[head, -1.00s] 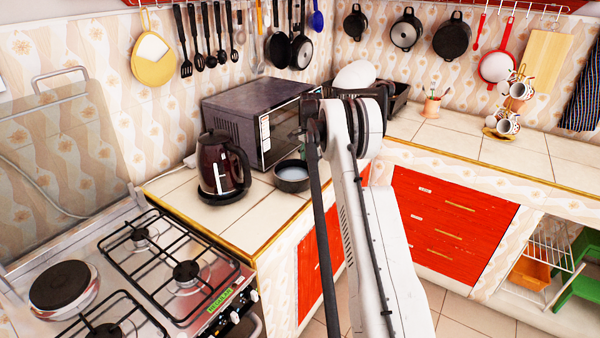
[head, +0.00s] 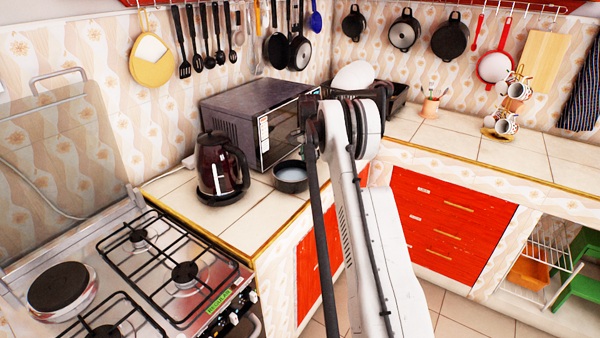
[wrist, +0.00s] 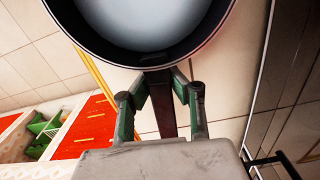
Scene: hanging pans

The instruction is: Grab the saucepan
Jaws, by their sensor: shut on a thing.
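The saucepan (head: 290,185) is a small dark round pan with a pale grey-blue inside. It is at the counter beside the microwave, right of the kettle; I cannot tell whether its base touches the tiles. In the wrist view the saucepan (wrist: 145,25) fills the top, and its dark handle runs down between the fingers. My gripper (wrist: 161,83) is shut on this handle close to the pan's rim. In the head view my arm hides the handle and most of the gripper.
A dark kettle (head: 220,168) stands left of the saucepan. The microwave (head: 255,122) stands right behind it. A gas stove (head: 125,275) is at the front left. Pans hang on the walls. Counter tiles (head: 245,228) in front of the kettle are clear.

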